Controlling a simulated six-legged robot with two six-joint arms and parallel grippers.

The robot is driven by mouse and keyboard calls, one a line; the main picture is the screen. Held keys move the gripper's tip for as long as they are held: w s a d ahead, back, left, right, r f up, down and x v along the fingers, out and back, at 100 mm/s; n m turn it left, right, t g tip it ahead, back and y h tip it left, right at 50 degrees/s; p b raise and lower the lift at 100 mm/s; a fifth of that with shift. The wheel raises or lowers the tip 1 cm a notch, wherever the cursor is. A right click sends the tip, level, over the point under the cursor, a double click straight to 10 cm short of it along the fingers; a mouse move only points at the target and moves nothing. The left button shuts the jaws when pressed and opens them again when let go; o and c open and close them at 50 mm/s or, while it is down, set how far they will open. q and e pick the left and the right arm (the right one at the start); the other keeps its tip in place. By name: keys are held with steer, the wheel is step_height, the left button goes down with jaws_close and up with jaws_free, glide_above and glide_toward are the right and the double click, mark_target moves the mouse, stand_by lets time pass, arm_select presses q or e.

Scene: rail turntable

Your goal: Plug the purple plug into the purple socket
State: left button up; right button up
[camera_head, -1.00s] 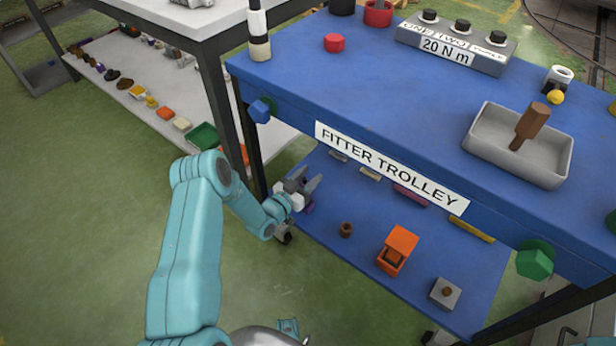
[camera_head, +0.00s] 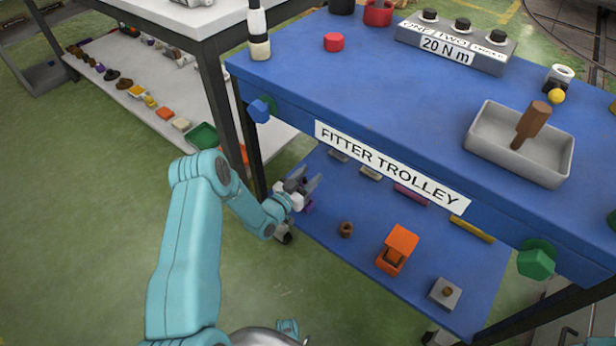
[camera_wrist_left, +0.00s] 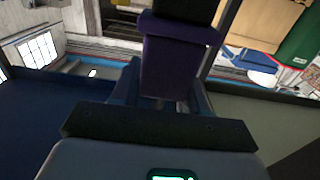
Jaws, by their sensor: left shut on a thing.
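My left gripper (camera_head: 304,186) is at the left end of the fitter trolley, near the lower shelf's edge and below the tabletop. It is shut on the purple plug (camera_wrist_left: 178,62), which shows in the left wrist view as a purple block with a black part above it. A small bit of purple (camera_head: 309,208) shows beside the gripper in the head view. I cannot pick out a purple socket in either view. My right gripper is not in view.
The blue trolley top (camera_head: 400,110) is above and right of the gripper. Its lower shelf (camera_head: 330,255) holds a brown ring (camera_head: 346,229), an orange block (camera_head: 398,248) and a grey box (camera_head: 444,293). A dark trolley leg (camera_head: 257,160) stands close by. Green floor lies open at left.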

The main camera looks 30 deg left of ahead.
arm_select(q)
steer(key=shift+b, duration=0.45)
stand_by(0.9)
steer(key=shift+f+b, duration=2.1)
steer(key=shift+b, duration=0.1)
steer(key=o, duration=1.2)
steer(key=shift+f, duration=0.1)
steer(key=s+a+p, duration=0.1)
steer(key=s+p, duration=0.3)
steer(key=s, duration=1.2)
steer(key=shift+s, duration=0.15)
steer(key=shift+a, duration=0.1)
